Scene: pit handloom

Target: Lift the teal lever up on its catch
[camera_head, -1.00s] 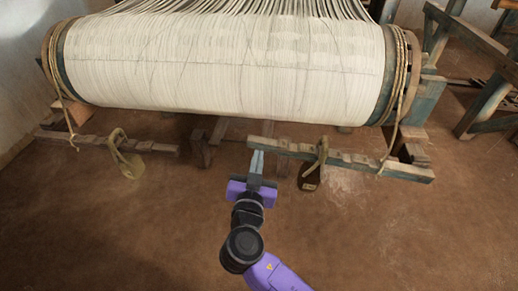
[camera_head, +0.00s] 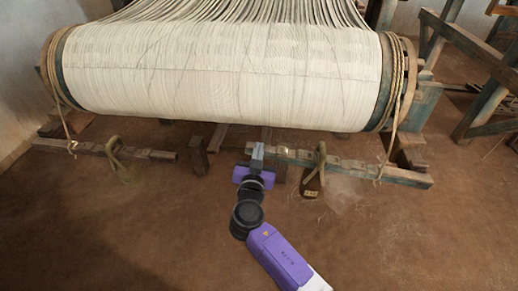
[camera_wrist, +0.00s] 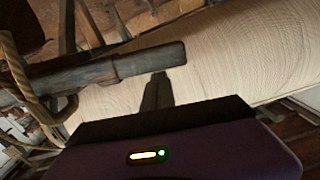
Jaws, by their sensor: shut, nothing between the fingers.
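The teal lever (camera_head: 355,168) is a long worn bar low in front of the cloth beam, right of centre in the head view. It slopes slightly down to the right. In the wrist view the lever (camera_wrist: 148,60) runs in from the left and its blunt end stands near my fingertips. My gripper (camera_head: 257,151) is shut and empty at the lever's left end. In the wrist view its fingers (camera_wrist: 157,80) point toward the lever just short of its end. I cannot tell whether they touch it. I cannot make out the catch.
A large roll of white warp (camera_head: 220,70) lies above the lever. A weight on a rope loop (camera_head: 313,185) hangs on the lever. A second bar (camera_head: 150,153) with another loop is at the left. Wooden posts (camera_head: 198,156) stand between. The floor in front is clear.

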